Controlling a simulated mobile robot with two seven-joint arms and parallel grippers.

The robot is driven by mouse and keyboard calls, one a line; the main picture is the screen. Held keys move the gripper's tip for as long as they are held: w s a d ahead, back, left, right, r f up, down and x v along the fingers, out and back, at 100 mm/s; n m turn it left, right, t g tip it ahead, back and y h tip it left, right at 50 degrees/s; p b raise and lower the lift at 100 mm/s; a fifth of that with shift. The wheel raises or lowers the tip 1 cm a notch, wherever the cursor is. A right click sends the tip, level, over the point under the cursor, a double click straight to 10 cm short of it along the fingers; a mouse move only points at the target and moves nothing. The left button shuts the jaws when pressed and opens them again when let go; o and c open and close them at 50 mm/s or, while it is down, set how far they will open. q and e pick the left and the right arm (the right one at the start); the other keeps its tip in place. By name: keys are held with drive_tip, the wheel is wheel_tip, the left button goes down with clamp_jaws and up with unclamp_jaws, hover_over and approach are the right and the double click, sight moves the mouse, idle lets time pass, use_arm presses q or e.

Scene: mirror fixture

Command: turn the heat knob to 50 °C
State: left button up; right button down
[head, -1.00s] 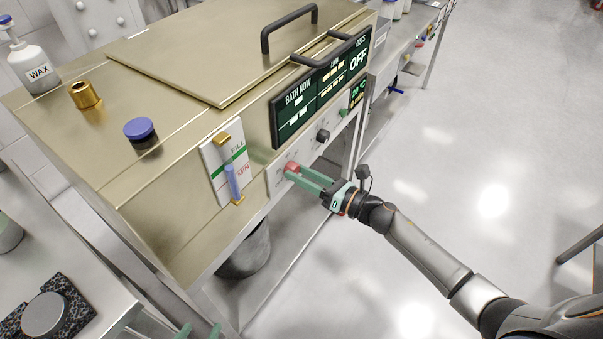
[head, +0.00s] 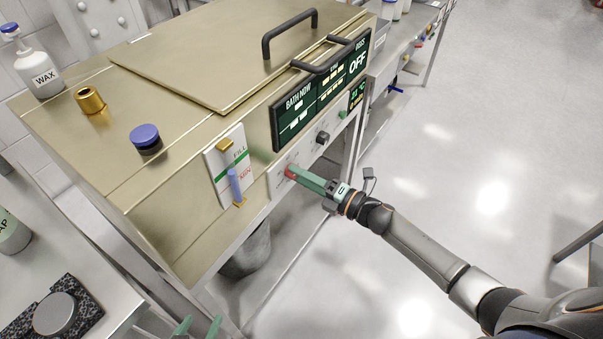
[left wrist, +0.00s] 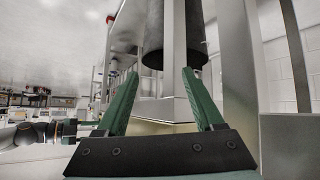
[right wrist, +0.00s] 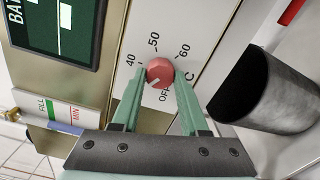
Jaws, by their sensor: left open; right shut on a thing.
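The red heat knob (right wrist: 159,73) sits on the white front panel of the brass-coloured bath, ringed by OFF, 40, 50 and 60 marks. Its white line points to the lower left in the right wrist view, seemingly between OFF and 40. My right gripper (right wrist: 158,88) is shut on the knob, a finger on each side; in the head view (head: 290,173) the fingers partly cover it. A small display (head: 357,96) shows a green °C figure, seemingly in the low thirties. My left gripper (left wrist: 147,75) is open and empty, low at the head view's bottom edge (head: 199,325).
A black knob (head: 322,137) and a green button sit further along the panel. The fill gauge (head: 228,170) is left of the heat knob. A dark bucket (head: 248,252) stands below.

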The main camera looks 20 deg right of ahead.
use_arm(q)
drive_tip(key=s+a+r+p, duration=0.1)
drive_tip(key=p, duration=0.1)
drive_tip(key=a+p, duration=0.1)
drive_tip(key=p, duration=0.1)
drive_tip(key=shift+s+a+r+y, duration=0.3)
drive_tip(key=shift+s+r+y, duration=0.05)
drive_tip(key=shift+y, duration=0.05)
use_arm(e)
drive_tip(key=m, duration=2.3)
drive_tip(key=shift+d+m, duration=0.1)
drive_tip(key=shift+m, duration=0.2)
drive_tip(key=shift+c, duration=2.1)
unclamp_jaws()
use_arm(q)
drive_tip(key=shift+s+a+r+p, duration=0.1)
drive_tip(key=shift+s+a+p, duration=0.15)
drive_tip(key=shift+p, duration=0.15)
use_arm(e)
drive_tip(key=v, duration=1.2)
drive_tip(key=shift+s+d, duration=0.15)
drive_tip(key=shift+d, duration=0.05)
